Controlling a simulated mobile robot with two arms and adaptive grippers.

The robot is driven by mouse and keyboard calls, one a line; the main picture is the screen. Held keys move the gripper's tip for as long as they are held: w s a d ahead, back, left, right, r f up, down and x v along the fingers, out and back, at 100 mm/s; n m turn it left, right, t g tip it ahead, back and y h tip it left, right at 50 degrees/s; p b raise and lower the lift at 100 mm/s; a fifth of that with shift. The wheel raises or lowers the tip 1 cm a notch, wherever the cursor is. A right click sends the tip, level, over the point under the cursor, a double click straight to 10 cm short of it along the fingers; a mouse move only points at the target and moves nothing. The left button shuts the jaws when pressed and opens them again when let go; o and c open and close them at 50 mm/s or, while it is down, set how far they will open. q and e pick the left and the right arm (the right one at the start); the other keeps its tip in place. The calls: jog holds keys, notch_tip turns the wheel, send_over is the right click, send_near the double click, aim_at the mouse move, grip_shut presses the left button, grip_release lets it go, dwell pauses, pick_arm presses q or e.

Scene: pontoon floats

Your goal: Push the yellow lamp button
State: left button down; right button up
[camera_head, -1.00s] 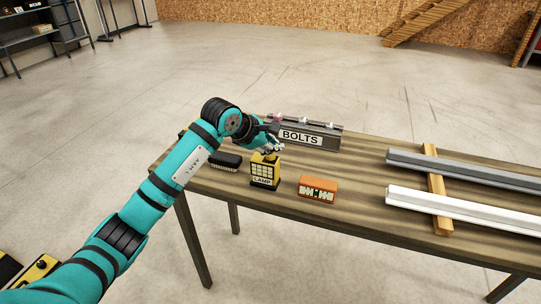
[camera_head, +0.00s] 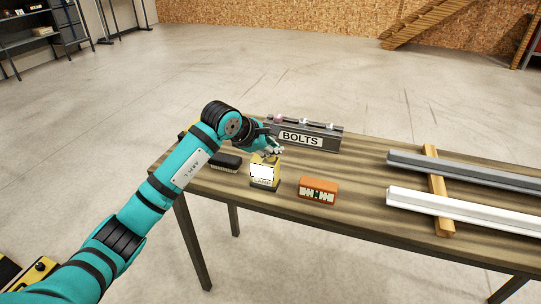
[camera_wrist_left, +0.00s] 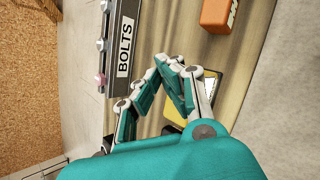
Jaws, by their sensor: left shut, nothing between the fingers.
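The yellow lamp (camera_head: 264,171) stands upright on the wooden table, and its front panel glows bright white. It also shows in the left wrist view (camera_wrist_left: 208,84), partly hidden behind the fingers. My left gripper (camera_head: 275,150) is shut and empty, with its fingertips at the top of the lamp. In the left wrist view its fingers (camera_wrist_left: 163,62) come together beside the lamp. The button itself is hidden by the gripper, so contact cannot be made out. My right gripper is not in view.
A grey BOLTS box (camera_head: 304,134) stands just behind the lamp. An orange box (camera_head: 318,190) is to its right and a black box (camera_head: 226,161) to its left. Grey (camera_head: 470,168) and white (camera_head: 470,209) rails lie on a wooden batten at the right.

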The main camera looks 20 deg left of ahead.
pick_arm(q)
jog(key=shift+f, duration=0.25)
jog(key=shift+r, duration=0.1)
jog(key=shift+r+p, duration=0.3)
jog(key=shift+r, duration=0.55)
jog(key=shift+r+p, duration=1.35)
jog(key=shift+r, duration=1.15)
